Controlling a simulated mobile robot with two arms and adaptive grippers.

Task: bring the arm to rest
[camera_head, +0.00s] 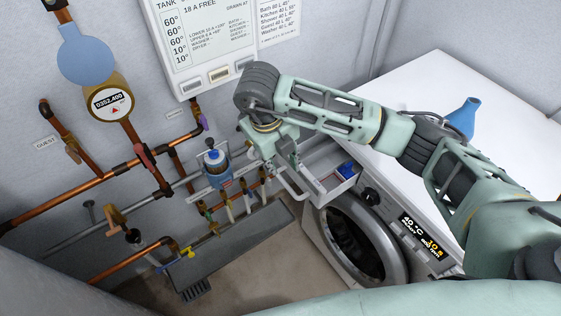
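My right arm comes in from the right, over the washing machine. Its pale green gripper (301,183) hangs pointing down, just left of the pulled-out detergent drawer (330,189). Its two fingers look spread apart, with nothing seen between them. Whether the fingertips touch the drawer cannot be told from this angle. My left arm and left gripper are not in view.
The washing machine (430,85) has a blue jug (463,117) on its white top. Copper pipes, a water meter (110,104) and a blue-capped filter (217,167) line the left wall. A notice panel (205,40) hangs behind my gripper. A grey floor trough (228,250) lies below.

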